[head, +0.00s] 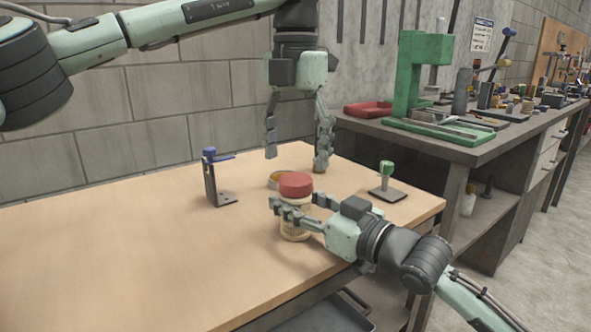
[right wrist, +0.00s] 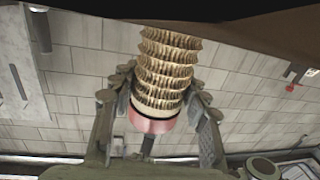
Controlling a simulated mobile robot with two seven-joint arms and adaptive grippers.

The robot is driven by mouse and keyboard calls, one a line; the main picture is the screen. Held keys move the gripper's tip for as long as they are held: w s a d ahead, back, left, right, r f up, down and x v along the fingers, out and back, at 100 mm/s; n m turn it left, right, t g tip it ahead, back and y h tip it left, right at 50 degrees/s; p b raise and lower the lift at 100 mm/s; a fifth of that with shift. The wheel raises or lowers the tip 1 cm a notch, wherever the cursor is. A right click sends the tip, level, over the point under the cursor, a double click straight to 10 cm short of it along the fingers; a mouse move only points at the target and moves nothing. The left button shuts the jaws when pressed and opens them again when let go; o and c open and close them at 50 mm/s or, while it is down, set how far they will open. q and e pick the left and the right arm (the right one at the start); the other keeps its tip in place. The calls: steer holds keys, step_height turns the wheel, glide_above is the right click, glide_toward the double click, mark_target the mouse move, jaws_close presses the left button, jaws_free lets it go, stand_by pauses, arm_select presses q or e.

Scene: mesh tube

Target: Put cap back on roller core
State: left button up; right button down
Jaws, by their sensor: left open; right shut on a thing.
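The roller core (head: 295,222) is a tan ribbed cylinder, upright at the table's front right. The red cap (head: 296,183) sits on its top end; I cannot tell how firmly it is seated. My right gripper (head: 290,209) is shut around the core just below the cap. The right wrist view shows the ribbed core (right wrist: 165,70) between the fingers, with the pinkish-red cap (right wrist: 150,123) at its lower end there. My left gripper (head: 296,160) is open and empty, pointing down above and behind the cap, apart from it.
A shallow yellowish round dish (head: 275,180) lies behind the core, partly hidden. A black bracket with a blue lever (head: 213,180) stands to the left, and a green-knobbed stand (head: 387,184) to the right. The left of the wooden table (head: 110,260) is clear.

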arm_select(q)
step_height(320, 180, up, 8)
stand_by(0.4)
arm_select(e)
steer(key=c, duration=0.7)
jaws_free()
steer(key=shift+s+d, duration=0.1)
steer(key=v, duration=1.1)
steer(key=shift+s+d, duration=0.25)
steer(key=shift+s, duration=0.05)
